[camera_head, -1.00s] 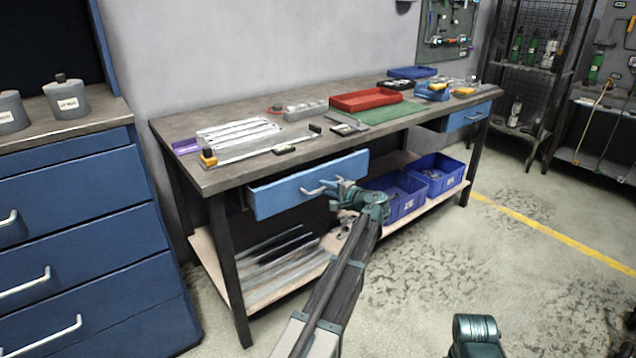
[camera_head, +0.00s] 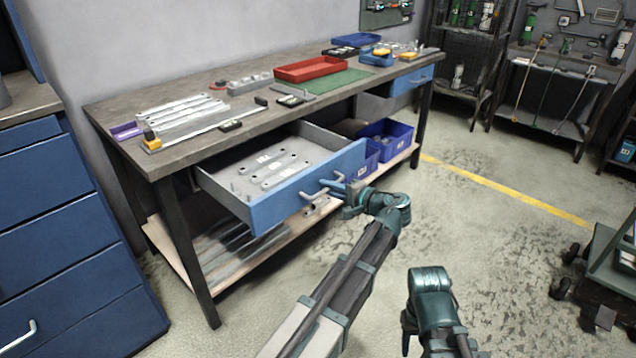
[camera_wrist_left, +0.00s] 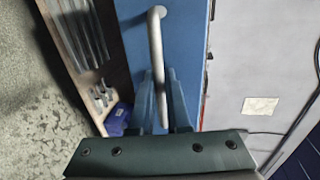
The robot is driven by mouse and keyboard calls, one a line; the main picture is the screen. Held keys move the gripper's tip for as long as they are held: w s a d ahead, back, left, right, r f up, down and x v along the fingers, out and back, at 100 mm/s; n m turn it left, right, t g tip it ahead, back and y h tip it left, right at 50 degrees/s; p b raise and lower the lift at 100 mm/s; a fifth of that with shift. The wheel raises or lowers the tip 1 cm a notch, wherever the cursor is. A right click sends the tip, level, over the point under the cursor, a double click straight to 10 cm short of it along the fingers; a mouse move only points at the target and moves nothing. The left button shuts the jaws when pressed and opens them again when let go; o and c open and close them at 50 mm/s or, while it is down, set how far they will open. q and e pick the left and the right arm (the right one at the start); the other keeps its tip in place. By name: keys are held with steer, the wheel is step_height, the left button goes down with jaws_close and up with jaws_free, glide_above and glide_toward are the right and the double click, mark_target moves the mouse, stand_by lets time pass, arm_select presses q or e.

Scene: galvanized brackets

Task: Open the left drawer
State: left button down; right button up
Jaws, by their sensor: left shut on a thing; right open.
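The left drawer (camera_head: 308,188) of the workbench has a blue front and stands well out from under the bench top. Galvanized brackets (camera_head: 270,169) lie flat inside it. My left gripper (camera_head: 338,190) is shut on the drawer's light bar handle (camera_head: 314,194). In the left wrist view the handle (camera_wrist_left: 157,60) runs between the fingers of the left gripper (camera_wrist_left: 160,100). My right arm (camera_head: 432,300) shows at the lower middle, low and apart from the bench; its fingertips are hard to make out.
The bench top (camera_head: 200,140) carries metal bars, a red tray (camera_head: 309,69) and a green mat (camera_head: 340,82). Blue bins (camera_head: 386,140) stand on the lower shelf right of the drawer. A blue cabinet (camera_head: 60,220) stands at left. Floor in front is open; a cart (camera_head: 612,270) stands at right.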

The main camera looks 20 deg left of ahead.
arm_select(q)
steer(key=shift+s+d, duration=0.15)
steer(key=shift+d, duration=0.25)
steer(key=c, duration=0.9)
jaws_free()
